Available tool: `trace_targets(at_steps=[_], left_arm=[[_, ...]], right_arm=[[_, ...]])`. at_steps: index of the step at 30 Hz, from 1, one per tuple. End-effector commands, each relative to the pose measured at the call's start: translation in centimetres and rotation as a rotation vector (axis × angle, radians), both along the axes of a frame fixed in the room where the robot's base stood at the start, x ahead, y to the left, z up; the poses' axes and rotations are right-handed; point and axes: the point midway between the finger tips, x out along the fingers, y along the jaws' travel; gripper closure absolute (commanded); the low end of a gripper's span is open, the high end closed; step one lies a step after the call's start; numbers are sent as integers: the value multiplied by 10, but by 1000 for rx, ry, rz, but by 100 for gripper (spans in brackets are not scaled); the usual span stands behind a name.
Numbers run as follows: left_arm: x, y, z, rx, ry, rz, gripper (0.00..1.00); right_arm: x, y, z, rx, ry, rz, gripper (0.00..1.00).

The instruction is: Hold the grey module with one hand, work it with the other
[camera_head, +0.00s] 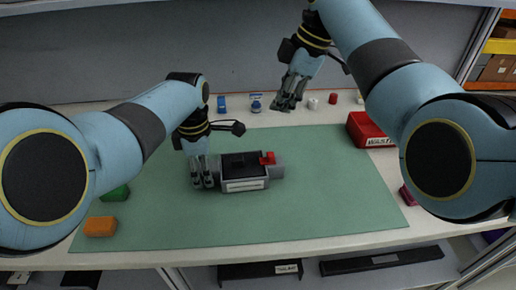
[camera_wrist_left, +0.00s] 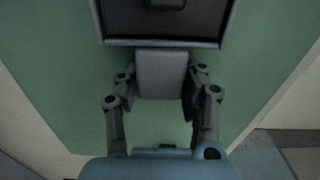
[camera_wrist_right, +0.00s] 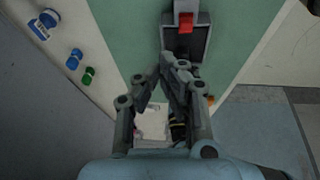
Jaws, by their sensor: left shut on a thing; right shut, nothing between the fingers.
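The grey module (camera_head: 244,184) lies on the green mat (camera_head: 310,215), with a dark recessed top, a pale label on its front and a red part (camera_head: 267,158) at its right end. My left gripper (camera_head: 203,184) is shut on the grey block at the module's left end, and the left wrist view shows its fingers on both sides of that block (camera_wrist_left: 161,75). My right gripper (camera_head: 284,106) is shut and empty, raised behind the module near the mat's back edge. In the right wrist view its fingertips (camera_wrist_right: 168,62) meet, with the module and red part beyond them.
A red bin (camera_head: 368,130) with a label stands at the back right. Small blue items (camera_head: 256,103) and a red one (camera_head: 333,98) stand along the back edge. A green block (camera_head: 116,193) and an orange block (camera_head: 100,226) lie at left. The mat's front right is clear.

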Motion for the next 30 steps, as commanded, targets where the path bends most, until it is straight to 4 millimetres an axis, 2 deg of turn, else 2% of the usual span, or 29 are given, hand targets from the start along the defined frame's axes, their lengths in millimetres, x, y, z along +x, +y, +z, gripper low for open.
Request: trace_targets(at_steps=[1, 3, 6, 18, 23, 30], left_arm=[[-1, 0, -1, 1, 3, 0, 100], [-1, 0, -1, 1, 3, 0, 100], [-1, 0, -1, 0, 3, 0, 100], [-2, 0, -1, -1, 4, 0, 100], [-2, -1, -1, -1, 4, -1, 100], [-2, -1, -1, -1, 4, -1, 100]], right_arm=[[-12, 10, -6, 6, 35, 26, 100], [-23, 19, -10, 12, 69, 53, 100], [-30, 23, -13, 14, 90, 66, 100], [-31, 24, -18, 13, 93, 66, 100], [-32, 32, -39, 13, 95, 66, 100], [-33, 46, -81, 13, 94, 66, 100]])
